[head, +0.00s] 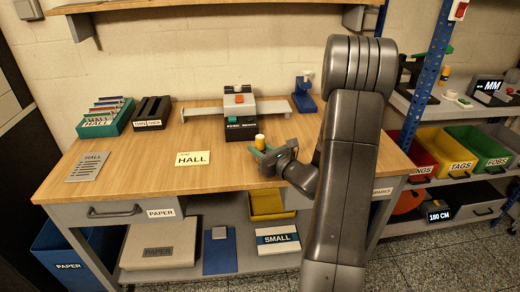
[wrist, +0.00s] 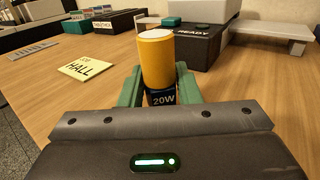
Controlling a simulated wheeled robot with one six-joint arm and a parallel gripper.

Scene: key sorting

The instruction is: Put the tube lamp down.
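The tube lamp is a yellow-orange cylinder with a pale top and a dark base marked 20W; it shows in the wrist view (wrist: 157,60) and small in the head view (head: 260,141). It is upright. My gripper (wrist: 160,92) has a green finger on each side of the lamp's dark base and looks shut on it. In the head view my gripper (head: 263,153) is low over the front middle of the wooden bench (head: 135,165). I cannot tell whether the lamp's base touches the bench; its bottom is hidden by my gripper.
A yellow HALL card (head: 193,158) lies left of my gripper. A black-and-grey device (head: 240,123) with a red button stands behind the lamp, beside a grey raised shelf (head: 283,107). A teal HALL rack (head: 105,118) and grey HALL plate (head: 88,167) are farther left. Bare bench lies between.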

